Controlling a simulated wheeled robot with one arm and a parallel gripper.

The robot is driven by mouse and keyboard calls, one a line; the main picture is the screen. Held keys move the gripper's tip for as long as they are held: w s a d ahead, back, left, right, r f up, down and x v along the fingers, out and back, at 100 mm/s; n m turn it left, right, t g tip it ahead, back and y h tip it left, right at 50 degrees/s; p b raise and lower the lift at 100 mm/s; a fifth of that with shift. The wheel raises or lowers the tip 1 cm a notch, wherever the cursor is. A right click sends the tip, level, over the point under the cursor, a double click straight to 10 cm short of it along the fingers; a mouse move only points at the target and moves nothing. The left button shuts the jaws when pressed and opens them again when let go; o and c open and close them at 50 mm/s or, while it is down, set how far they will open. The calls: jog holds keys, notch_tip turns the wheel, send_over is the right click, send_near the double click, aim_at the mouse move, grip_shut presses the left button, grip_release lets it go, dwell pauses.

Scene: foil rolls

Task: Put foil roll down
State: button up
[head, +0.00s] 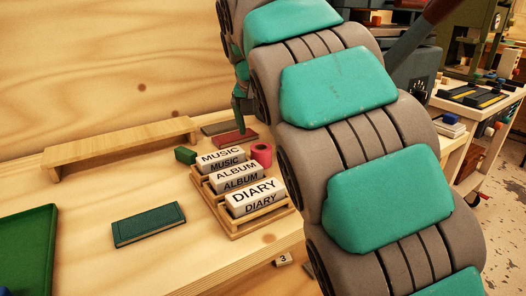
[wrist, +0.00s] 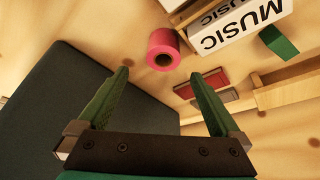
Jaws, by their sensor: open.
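The pink foil roll (head: 262,153) stands on the wooden table beside the rack, close to the MUSIC block. In the wrist view the roll (wrist: 161,48) shows its dark centre hole and sits beyond my fingertips, not between them. My gripper (wrist: 160,74) is open and empty, with its two green fingers spread apart. In the head view my gripper (head: 241,108) is partly hidden by my arm, behind the roll and above the table.
A wooden rack (head: 262,230) holds the MUSIC, ALBUM and DIARY blocks. A dark red flat block (head: 235,138) and a green block (head: 185,155) lie nearby. A teal book (head: 149,224), green tray (head: 25,245) and low wooden shelf (head: 120,145) are leftward, with bare table between.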

aim_at(261, 147)
jog(key=shift+s+a+p+x, duration=0.1)
jog(key=shift+p+x, duration=0.1)
jog(key=shift+x, duration=1.65)
jog(key=shift+s+a+p+x, duration=0.15)
jog(key=shift+p+x, duration=0.05)
jog(key=shift+x, duration=1.65)
grip_shut()
jog(key=shift+r, duration=0.1)
